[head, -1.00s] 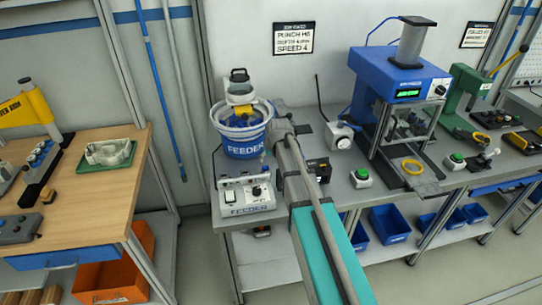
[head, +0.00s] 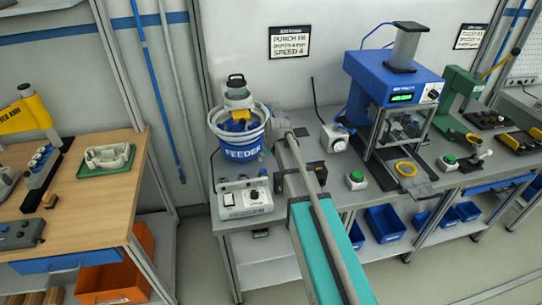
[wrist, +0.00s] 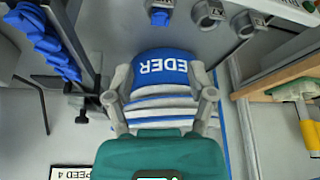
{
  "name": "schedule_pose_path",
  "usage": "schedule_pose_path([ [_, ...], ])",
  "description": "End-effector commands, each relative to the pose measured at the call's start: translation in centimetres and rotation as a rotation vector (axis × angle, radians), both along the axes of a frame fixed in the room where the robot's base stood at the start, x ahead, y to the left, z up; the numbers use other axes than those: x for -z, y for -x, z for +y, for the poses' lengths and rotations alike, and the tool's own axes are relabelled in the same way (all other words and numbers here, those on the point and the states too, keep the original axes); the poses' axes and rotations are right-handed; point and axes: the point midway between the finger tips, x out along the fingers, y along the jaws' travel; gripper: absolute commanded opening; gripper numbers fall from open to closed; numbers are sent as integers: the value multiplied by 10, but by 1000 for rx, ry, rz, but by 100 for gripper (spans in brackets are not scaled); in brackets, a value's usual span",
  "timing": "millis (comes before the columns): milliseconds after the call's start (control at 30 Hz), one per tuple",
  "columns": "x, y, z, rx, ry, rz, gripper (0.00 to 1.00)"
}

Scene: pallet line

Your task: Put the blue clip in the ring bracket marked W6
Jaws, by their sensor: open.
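Several blue clips (wrist: 45,40) sit in a dark rack at the upper left of the wrist view. A separate blue piece (wrist: 160,15) is at the top middle, against a grey holder. Two grey ring brackets (wrist: 209,15) (wrist: 248,23) with small tags stand to its right; I cannot read W6 on either. My gripper (wrist: 161,88) is open and empty, with its two grey fingers apart. The blue and white feeder bowl (wrist: 162,68) shows behind and between the fingers; contact cannot be told. In the head view, blue pieces (head: 238,125) show in the bowl.
A feeder control box (head: 243,198) stands in front of the bowl. A wooden table (head: 95,200) stands at the left, across a gap.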

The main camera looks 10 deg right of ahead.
Motion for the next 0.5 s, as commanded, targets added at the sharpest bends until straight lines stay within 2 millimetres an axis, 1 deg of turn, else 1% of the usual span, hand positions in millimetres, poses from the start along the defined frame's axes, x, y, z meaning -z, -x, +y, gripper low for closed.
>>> schedule_pose_path([
  [267,0,0,0,0,0,0,71],
  [333,0,3,0,2,0,3,71],
  [433,1,16,1,11,0,21,71],
  [467,2,22,1,15,0,30,71],
  [500,3,32,1,23,0,47,71],
])
